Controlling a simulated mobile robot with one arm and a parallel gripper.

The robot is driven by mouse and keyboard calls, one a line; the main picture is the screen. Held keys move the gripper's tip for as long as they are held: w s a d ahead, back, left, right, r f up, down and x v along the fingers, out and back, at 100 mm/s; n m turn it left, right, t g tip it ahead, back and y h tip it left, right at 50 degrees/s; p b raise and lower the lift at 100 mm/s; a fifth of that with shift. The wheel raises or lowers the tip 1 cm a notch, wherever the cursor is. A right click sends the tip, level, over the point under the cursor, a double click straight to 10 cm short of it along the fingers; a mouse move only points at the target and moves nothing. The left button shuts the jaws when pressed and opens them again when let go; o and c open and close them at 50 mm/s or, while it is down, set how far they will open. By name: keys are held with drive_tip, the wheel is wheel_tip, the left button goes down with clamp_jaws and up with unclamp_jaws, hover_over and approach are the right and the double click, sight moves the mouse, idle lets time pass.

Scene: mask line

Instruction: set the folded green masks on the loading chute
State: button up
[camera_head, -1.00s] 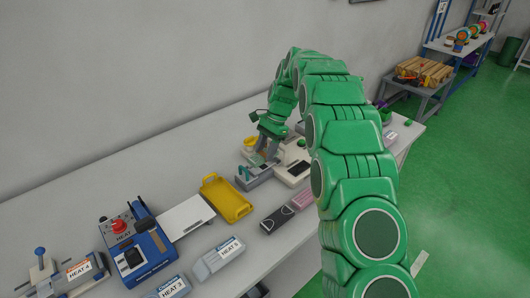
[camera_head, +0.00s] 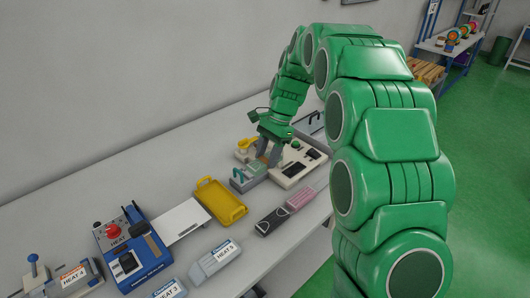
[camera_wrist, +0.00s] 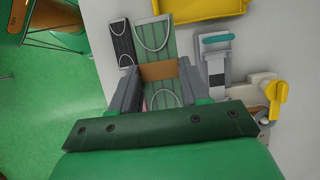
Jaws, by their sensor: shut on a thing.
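My gripper (camera_wrist: 157,75) is shut on a bundle of folded green masks (camera_wrist: 155,43) with white ear loops and a brown band. The fingers grip the bundle from both sides near the band. In the head view my gripper (camera_head: 268,156) is over the table beside a small grey device, and the held bundle is mostly hidden there. A white flat plate (camera_head: 181,221) slopes out from the right side of a blue machine (camera_head: 133,245) with a red knob; it looks like the loading chute, but I cannot be sure.
A yellow tray (camera_head: 220,203) lies between the plate and my gripper. A dark mask bundle (camera_head: 273,221) and a pink one (camera_head: 300,198) lie near the front edge. The grey device with a teal handle (camera_wrist: 215,39) stands close by. Labelled grey boxes (camera_head: 214,260) stand in front.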

drive_tip(key=shift+s+d+r, duration=0.15)
drive_tip(key=shift+s+r, duration=0.15)
drive_tip(key=shift+s, duration=0.4)
drive_tip(key=s+a+f, duration=0.1)
drive_tip(key=s+a, duration=0.3)
drive_tip(key=a, duration=0.8)
drive_tip(key=s+a+f, duration=0.2)
drive_tip(key=s+a, duration=0.1)
drive_tip(key=a, duration=0.9)
drive_tip(key=s+a+f, duration=0.1)
drive_tip(key=s+a, duration=0.3)
drive_tip(key=a, duration=0.8)
drive_tip(key=s+a+f, duration=0.2)
drive_tip(key=s+a, duration=1.1)
drive_tip(key=s, duration=0.3)
drive_tip(key=s+a+f, duration=0.2)
drive_tip(key=s+a, duration=1)
drive_tip(key=s, duration=0.4)
drive_tip(key=shift+w+f, duration=0.1)
drive_tip(key=shift+f, duration=3.4)
drive_tip(key=shift+f, duration=0.15)
drive_tip(key=o, duration=1.2)
